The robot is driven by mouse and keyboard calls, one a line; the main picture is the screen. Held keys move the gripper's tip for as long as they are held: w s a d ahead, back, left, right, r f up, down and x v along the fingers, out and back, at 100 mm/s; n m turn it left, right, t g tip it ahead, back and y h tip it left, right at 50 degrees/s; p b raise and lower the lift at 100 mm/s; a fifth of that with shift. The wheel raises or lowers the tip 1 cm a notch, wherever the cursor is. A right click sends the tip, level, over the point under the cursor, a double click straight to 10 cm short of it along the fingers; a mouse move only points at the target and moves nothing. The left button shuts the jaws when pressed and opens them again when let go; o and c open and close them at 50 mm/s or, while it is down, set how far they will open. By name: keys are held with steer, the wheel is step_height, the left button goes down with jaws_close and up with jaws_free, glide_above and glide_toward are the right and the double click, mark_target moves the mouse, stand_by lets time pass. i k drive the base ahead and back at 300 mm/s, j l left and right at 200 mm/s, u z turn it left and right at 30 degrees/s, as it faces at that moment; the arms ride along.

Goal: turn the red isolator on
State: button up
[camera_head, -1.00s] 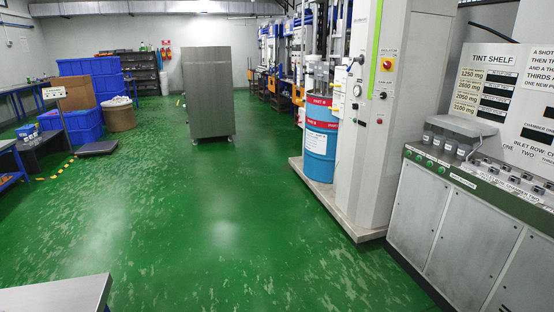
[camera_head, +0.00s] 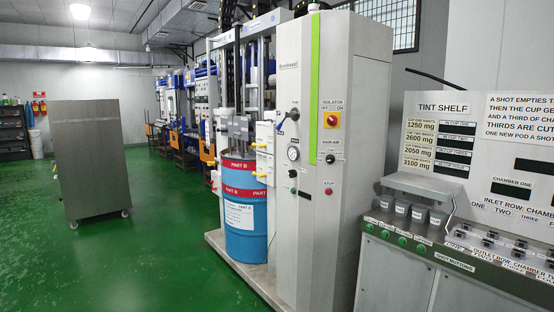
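The red isolator (camera_head: 332,119) is a red rotary knob on a yellow plate, high on the front of the tall pale grey cabinet (camera_head: 345,215). A label (camera_head: 332,105) above it reads "ISOLATOR" with "OFF" and "ON". The knob is too small to tell which way it points. A "RAM AIR" label, a black knob (camera_head: 330,159) and a "STOP" button (camera_head: 328,191) sit below it on the same face. My gripper is not in view.
A blue drum (camera_head: 245,230) stands on a low plinth (camera_head: 238,262) left of the cabinet. The tint shelf bench (camera_head: 395,275) stands to the right, with several cups on it. A grey steel cabinet (camera_head: 90,160) on castors stands left. Green floor (camera_head: 150,255) between is clear.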

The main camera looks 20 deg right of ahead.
mark_target(331, 120)
steer(key=i+j+z, duration=0.1)
steer(key=i+z, duration=0.35)
steer(key=i+j+z, duration=0.25)
steer(key=z, duration=0.15)
steer(key=i+j+z, duration=0.85)
steer(key=k+j, duration=0.05)
steer(key=k, duration=0.05)
